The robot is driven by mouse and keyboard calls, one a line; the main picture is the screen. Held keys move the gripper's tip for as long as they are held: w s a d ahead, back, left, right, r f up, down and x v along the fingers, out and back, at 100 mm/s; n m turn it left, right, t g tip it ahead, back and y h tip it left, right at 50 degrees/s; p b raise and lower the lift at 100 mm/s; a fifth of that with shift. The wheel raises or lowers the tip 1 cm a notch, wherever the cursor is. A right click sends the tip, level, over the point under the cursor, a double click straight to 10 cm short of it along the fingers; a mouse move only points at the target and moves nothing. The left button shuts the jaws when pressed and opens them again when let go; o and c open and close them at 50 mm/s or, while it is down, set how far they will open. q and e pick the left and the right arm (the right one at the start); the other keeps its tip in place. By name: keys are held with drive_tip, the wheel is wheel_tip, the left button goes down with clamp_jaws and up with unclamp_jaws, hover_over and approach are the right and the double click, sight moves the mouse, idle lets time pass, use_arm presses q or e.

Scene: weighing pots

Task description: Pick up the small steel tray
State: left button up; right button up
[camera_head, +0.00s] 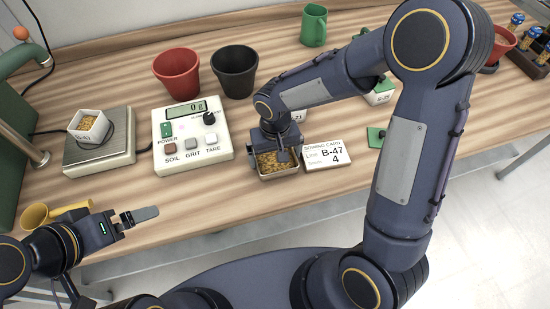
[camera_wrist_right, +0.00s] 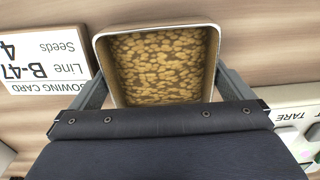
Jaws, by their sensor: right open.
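A small, squarish, pale metal-looking tray (camera_head: 279,175) full of tan seeds sits on the wooden bench, left of the sowing card. The tray (camera_wrist_right: 214,65) fills the upper middle of the right wrist view. My right gripper (camera_head: 272,157) points down over it, open. In the wrist view its fingers (camera_wrist_right: 165,85) stand on either side of the tray, outside its walls; I cannot tell whether they touch.
The sowing card (camera_head: 328,154) lies just right of the tray. A control box (camera_head: 192,140) reading 0 g stands left of it. A scale (camera_head: 99,151) bears a white seed dish (camera_head: 88,126). Red (camera_head: 177,73) and black (camera_head: 235,71) pots stand behind. Another labelled dish is partly hidden by my right arm.

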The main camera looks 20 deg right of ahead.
drive_tip(key=c, duration=0.7)
drive_tip(key=shift+o, duration=0.2)
